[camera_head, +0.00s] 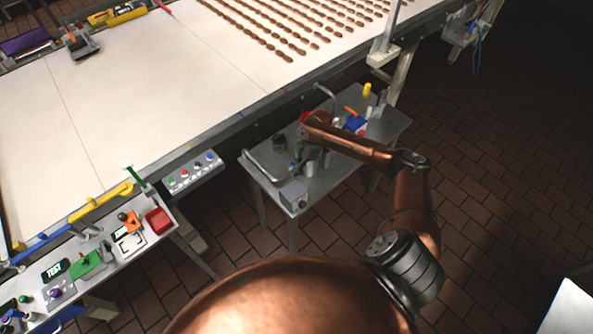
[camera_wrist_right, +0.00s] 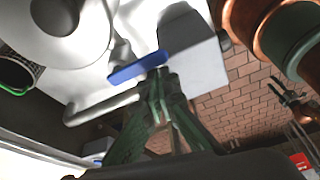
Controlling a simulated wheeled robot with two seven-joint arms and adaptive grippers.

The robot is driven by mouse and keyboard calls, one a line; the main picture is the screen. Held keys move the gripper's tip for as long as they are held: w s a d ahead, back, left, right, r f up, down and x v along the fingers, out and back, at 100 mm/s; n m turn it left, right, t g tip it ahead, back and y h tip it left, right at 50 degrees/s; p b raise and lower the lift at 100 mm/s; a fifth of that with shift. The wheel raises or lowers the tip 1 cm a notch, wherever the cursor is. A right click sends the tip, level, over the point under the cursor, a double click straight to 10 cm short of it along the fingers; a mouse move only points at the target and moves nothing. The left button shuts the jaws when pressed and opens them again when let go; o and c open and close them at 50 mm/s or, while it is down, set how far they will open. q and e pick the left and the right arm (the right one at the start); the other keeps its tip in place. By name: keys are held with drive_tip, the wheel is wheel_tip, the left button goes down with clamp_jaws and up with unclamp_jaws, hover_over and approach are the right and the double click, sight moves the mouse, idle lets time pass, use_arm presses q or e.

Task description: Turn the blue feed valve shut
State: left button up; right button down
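The blue feed valve (camera_wrist_right: 138,67) shows in the right wrist view as a flat blue lever, slanting up to the right on a grey pipe fitting beside a grey box (camera_wrist_right: 188,58). My right gripper (camera_wrist_right: 158,76) has its green-grey fingers drawn together, with the tips at the right part of the lever. They look to touch or nearly touch it; I cannot tell whether the lever is pinched between them. In the head view, my right gripper (camera_head: 300,163) is low over the small metal table, and my arm partly hides the valve area. My left gripper is not in view.
The small metal table (camera_head: 262,187) carries a curved pipe (camera_head: 262,166), a grey box (camera_head: 293,196), a dark cup (camera_head: 279,141) and a blue item (camera_head: 355,124). A long conveyor (camera_head: 150,90) runs behind it. A control panel (camera_head: 193,172) hangs to the left. Brick floor lies open right.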

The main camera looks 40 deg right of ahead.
drive_tip(key=shift+d, duration=0.1)
drive_tip(key=shift+s+a+p, duration=0.1)
drive_tip(key=shift+a+p, duration=0.2)
drive_tip(key=a+p, duration=0.2)
drive_tip(key=a, duration=0.1)
drive_tip(key=shift+s+r, duration=0.1)
drive_tip(key=shift+r, duration=0.05)
drive_tip(key=b+v, duration=0.2)
drive_tip(key=v, duration=0.7)
drive_tip(key=shift+w+r, duration=0.3)
drive_tip(key=shift+w, duration=0.15)
drive_tip(key=shift+a, duration=0.1)
